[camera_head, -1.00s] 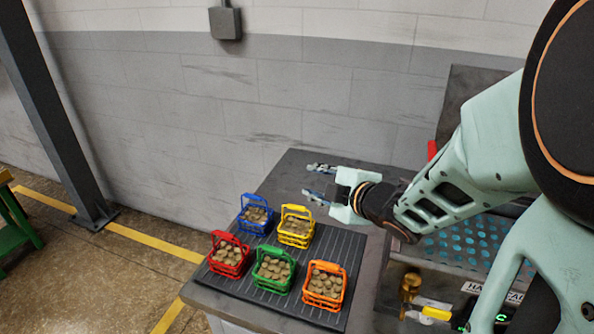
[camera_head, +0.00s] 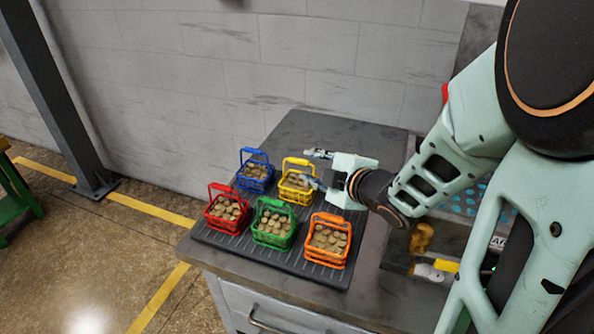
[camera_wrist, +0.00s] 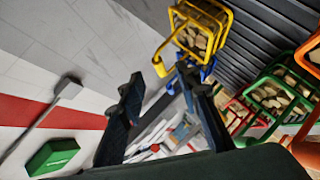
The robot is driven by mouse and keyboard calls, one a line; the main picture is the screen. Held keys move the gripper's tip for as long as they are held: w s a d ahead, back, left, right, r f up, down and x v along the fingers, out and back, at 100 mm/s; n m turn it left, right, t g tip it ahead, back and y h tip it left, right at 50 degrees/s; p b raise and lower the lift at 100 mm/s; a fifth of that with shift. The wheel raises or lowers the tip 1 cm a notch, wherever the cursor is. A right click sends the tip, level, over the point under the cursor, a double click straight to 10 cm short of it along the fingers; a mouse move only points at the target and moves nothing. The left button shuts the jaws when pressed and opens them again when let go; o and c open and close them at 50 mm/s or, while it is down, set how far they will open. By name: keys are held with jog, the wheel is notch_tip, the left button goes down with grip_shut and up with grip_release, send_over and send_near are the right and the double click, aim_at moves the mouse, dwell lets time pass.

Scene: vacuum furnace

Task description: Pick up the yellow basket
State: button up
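The yellow basket (camera_head: 297,190) stands upright on the dark ribbed mat (camera_head: 210,240), in the back row beside the blue basket, filled with brownish round pieces. Its raised handle faces my gripper. My gripper (camera_head: 313,168) is open and empty, at the right of the yellow basket near handle height, its fingers pointing left. In the wrist view the yellow basket (camera_wrist: 198,45) is at the top, its handle reaching down toward the open fingertips of my gripper (camera_wrist: 163,76). I cannot tell whether a finger touches the handle.
The blue basket (camera_head: 256,176) stands left of the yellow one. The red (camera_head: 227,214), green (camera_head: 273,226) and orange (camera_head: 327,243) baskets form the front row, close together. The grey table top (camera_head: 320,128) is clear behind. A wall rises behind the table.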

aim_at(302, 162)
jog(key=b+x, duration=0.2)
jog(key=x, duration=0.4)
jog(key=shift+w+a, duration=0.1)
jog(key=shift+c, duration=0.7)
grip_shut()
jog(key=shift+r, duration=0.1)
